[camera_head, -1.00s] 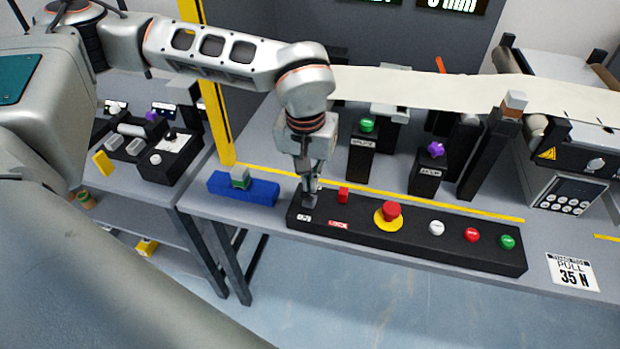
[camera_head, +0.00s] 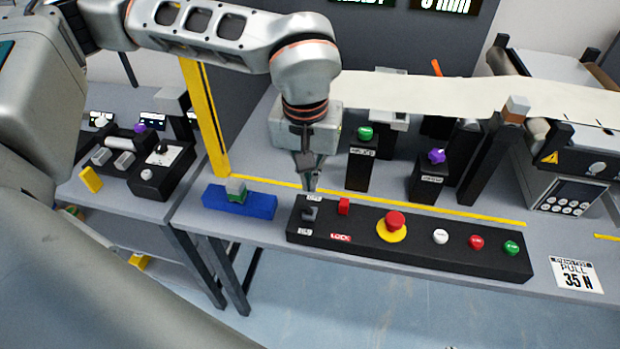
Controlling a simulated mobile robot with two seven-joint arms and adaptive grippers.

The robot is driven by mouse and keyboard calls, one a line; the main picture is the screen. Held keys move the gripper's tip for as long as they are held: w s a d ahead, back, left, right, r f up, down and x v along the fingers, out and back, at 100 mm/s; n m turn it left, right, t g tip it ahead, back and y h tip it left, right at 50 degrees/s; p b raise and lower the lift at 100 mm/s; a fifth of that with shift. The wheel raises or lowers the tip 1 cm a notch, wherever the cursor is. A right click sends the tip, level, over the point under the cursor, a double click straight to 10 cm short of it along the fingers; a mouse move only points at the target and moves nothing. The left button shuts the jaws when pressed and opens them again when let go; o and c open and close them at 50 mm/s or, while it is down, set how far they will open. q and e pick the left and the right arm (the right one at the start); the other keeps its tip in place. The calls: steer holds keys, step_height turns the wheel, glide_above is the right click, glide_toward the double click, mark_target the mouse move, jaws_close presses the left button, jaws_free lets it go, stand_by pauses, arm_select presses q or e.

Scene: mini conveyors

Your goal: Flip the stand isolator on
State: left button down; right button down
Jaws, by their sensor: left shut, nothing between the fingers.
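The isolator is a small dark grey switch (camera_head: 309,214) at the left end of the long black control box (camera_head: 365,243). One small white label sits behind it and one in front of it; their lettering is too small to read surely. I cannot tell surely which way the switch is tipped. My left gripper (camera_head: 310,187) is shut and empty, pointing down just behind the switch, its tips close to the rear label. Whether the tips touch the box is not clear. My right gripper is not in view.
A red block (camera_head: 344,206) with a red lock label stands right of the switch. Further right are a red mushroom button (camera_head: 395,220) on yellow and white, red and green buttons. A blue block (camera_head: 240,203) lies left. Green-topped (camera_head: 365,133) and purple-topped (camera_head: 437,156) posts stand behind.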

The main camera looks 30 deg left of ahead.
arm_select(q)
steer(key=s+r, duration=0.1)
steer(key=s+d+r, duration=0.1)
steer(key=s+r, duration=0.1)
steer(key=shift+s, duration=0.25)
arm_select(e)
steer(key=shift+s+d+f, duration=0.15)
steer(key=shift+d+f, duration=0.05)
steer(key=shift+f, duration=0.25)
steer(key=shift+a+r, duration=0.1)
